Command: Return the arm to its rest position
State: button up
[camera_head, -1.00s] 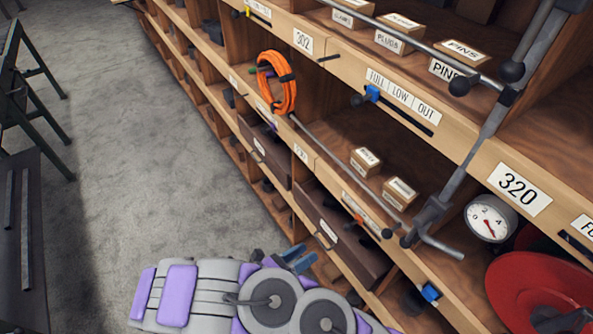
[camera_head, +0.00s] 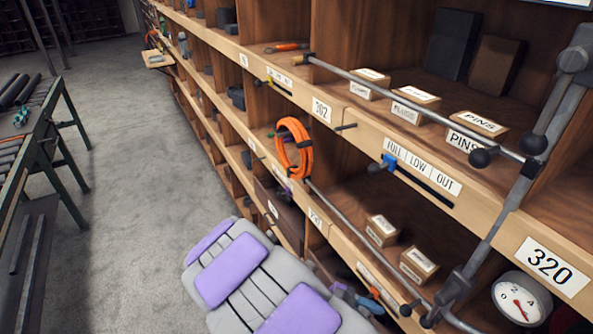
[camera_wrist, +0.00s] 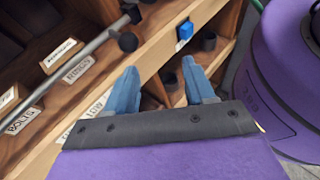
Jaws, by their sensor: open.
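My arm (camera_head: 255,285), grey with purple pads, shows at the bottom middle of the head view, in front of the lower shelves. In the wrist view my gripper (camera_wrist: 160,82) has two blue fingers spread apart with nothing between them. The fingers point toward a wooden shelf edge (camera_wrist: 158,55), and I cannot tell the exact gap. A rounded purple body with grey trim, in my own colours, fills the right of the wrist view.
A long wooden shelf rack (camera_head: 440,190) runs along the right, with labelled boxes (camera_head: 415,97), metal rods, an orange coil (camera_head: 293,147) and a gauge (camera_head: 521,299). A blue slider knob (camera_wrist: 185,31) is near the fingers. A green-legged bench (camera_head: 45,160) stands left. Grey floor (camera_head: 130,150) between is clear.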

jog(key=s+a+r+m+y+b, duration=0.1)
jog(key=s+r+m+y, duration=0.3)
jog(key=s+m+y, duration=0.3)
jog(key=s+a+r+m+y+b, duration=0.1)
jog(key=s+r+m+y+b, duration=0.1)
jog(key=s+r+m+y, duration=0.2)
jog(key=shift+s+m+t+y, duration=0.4)
jog(key=shift+s+m+y, duration=1)
jog(key=shift+s+m, duration=1.05)
jog(key=shift+s+n, duration=0.35)
jog(key=shift+n, duration=0.1)
